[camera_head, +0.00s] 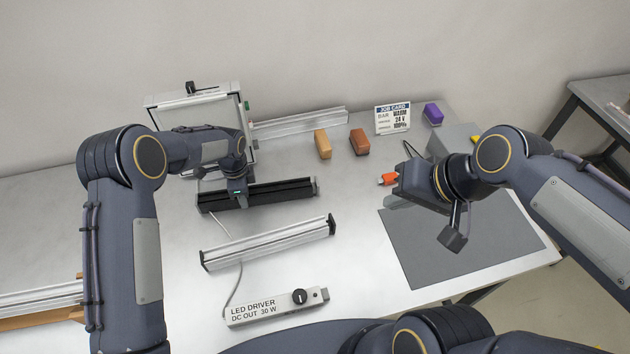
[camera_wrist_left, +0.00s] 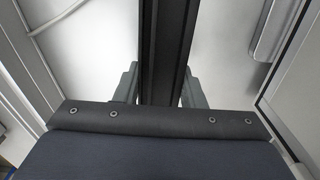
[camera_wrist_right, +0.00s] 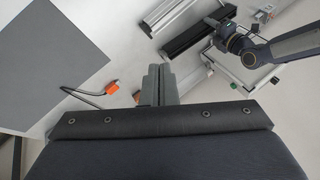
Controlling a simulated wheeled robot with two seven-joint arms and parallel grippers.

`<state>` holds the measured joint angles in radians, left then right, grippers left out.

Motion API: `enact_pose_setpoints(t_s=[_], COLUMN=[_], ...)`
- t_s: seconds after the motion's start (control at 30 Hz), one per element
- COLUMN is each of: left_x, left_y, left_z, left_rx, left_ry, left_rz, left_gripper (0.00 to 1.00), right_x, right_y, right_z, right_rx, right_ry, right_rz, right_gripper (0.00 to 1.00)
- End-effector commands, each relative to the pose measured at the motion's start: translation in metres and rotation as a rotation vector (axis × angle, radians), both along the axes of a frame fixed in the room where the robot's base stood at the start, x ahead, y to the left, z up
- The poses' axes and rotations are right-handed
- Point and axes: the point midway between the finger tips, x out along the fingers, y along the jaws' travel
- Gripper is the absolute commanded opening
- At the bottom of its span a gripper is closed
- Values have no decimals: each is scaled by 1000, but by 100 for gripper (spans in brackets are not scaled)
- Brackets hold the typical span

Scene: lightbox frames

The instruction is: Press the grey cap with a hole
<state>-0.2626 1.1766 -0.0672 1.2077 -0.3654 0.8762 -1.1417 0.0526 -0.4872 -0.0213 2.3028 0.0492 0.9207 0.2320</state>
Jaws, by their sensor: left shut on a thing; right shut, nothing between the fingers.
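A black bar (camera_head: 280,192) lies across the table under my left gripper (camera_head: 238,200), which is shut on it. In the left wrist view the bar (camera_wrist_left: 165,50) runs between the two fingers. Its right end carries a small dark grey end piece (camera_head: 317,186); I cannot make out a hole in it. A silver bar (camera_head: 268,243) with dark end caps (camera_head: 332,224) lies in front; no hole is readable there either. My right gripper (camera_head: 392,202) is shut and empty, right of the black bar and above the table. Its fingers (camera_wrist_right: 158,86) are together in the right wrist view.
A white-framed lightbox (camera_head: 247,125) stands behind my left gripper. The LED driver (camera_head: 277,307) lies at the front. An orange connector (camera_head: 388,179) is beside my right gripper, near a grey mat (camera_head: 450,245). Orange, brown and purple blocks and a job card (camera_head: 393,119) stand at the back.

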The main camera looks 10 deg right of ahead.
Motion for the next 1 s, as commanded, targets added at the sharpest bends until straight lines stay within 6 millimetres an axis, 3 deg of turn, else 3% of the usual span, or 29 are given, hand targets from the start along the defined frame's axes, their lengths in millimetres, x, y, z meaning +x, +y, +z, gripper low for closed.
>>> enact_pose_setpoints(t_s=[0.27, 0.47, 0.6, 0.8, 1.0], left_x=[0, 0, 0, 0, 0], left_y=[0, 0, 0, 0, 0], left_z=[1, 0, 0, 0, 0], left_rx=[-1, -1, -1, -1, -1], left_ry=[-2, -2, -2, -2, -1], left_rz=[0, 0, 0, 0, 0], left_gripper=[7, 7, 7, 7, 7], right_x=[95, 163, 205, 247, 265], right_y=[-21, -33, -37, -38, -38], right_z=[-9, -45, -83, -142, -177], right_rx=[147, 219, 254, 277, 284], right_ry=[260, 438, 559, 696, 765], right_rz=[-317, -556, -726, -932, -1047], right_gripper=[0, 0, 0, 0, 0])
